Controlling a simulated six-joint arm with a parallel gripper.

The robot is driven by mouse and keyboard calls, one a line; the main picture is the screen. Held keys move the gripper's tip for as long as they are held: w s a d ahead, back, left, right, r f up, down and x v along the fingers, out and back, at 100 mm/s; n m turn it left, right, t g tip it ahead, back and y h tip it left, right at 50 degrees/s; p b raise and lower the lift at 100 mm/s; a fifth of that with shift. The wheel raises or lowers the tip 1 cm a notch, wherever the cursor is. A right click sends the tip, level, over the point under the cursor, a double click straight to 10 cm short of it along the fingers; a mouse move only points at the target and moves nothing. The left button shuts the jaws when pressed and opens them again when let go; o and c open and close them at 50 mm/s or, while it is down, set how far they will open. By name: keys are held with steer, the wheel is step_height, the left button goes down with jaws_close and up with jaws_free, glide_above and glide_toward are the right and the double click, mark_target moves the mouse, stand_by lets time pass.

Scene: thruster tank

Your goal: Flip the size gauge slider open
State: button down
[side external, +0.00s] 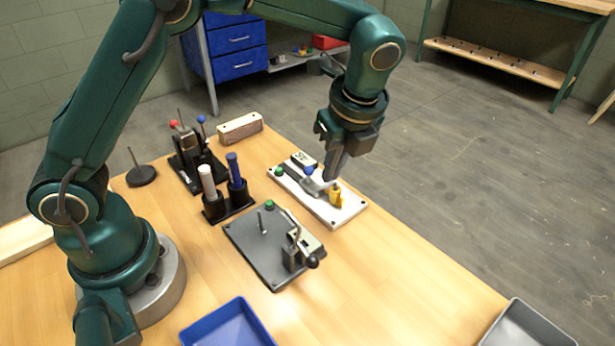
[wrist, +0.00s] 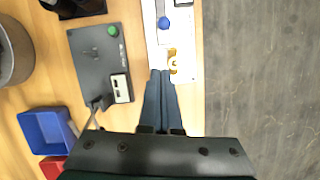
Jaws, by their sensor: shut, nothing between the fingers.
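A white plate (side external: 319,209) lies on the table, seemingly the size gauge. It carries a blue knob (side external: 309,171), a pale grey metal part (side external: 317,184) beside the knob, and a yellow piece (side external: 336,197). In the wrist view the white plate (wrist: 186,50) is at top centre, with the blue knob (wrist: 164,22) and yellow piece (wrist: 174,65). My gripper (side external: 331,180) points down over the plate, close to the grey part and yellow piece. Its fingers (wrist: 161,73) are shut and empty, beside the yellow piece. I cannot tell whether they touch anything.
A dark plate (side external: 253,243) with a black-ended lever and green button stands nearer the camera. A holder (side external: 229,206) with white and blue cylinders is to the left. A blue bin (side external: 226,327) and grey bin (side external: 527,328) are at the front.

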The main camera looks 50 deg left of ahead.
mark_target(305, 168)
steer(key=x, duration=0.3)
steer(key=shift+a, duration=0.3)
steer(key=shift+w+a+f, duration=0.1)
steer(key=shift+w+a, duration=0.05)
steer(key=shift+a, duration=0.4)
steer(key=shift+w+a+f, duration=0.1)
steer(key=shift+w+a, duration=0.05)
steer(key=shift+a, duration=0.4)
steer(key=shift+w+a, duration=0.1)
steer(key=shift+a, duration=0.4)
steer(key=shift+a, duration=1.6)
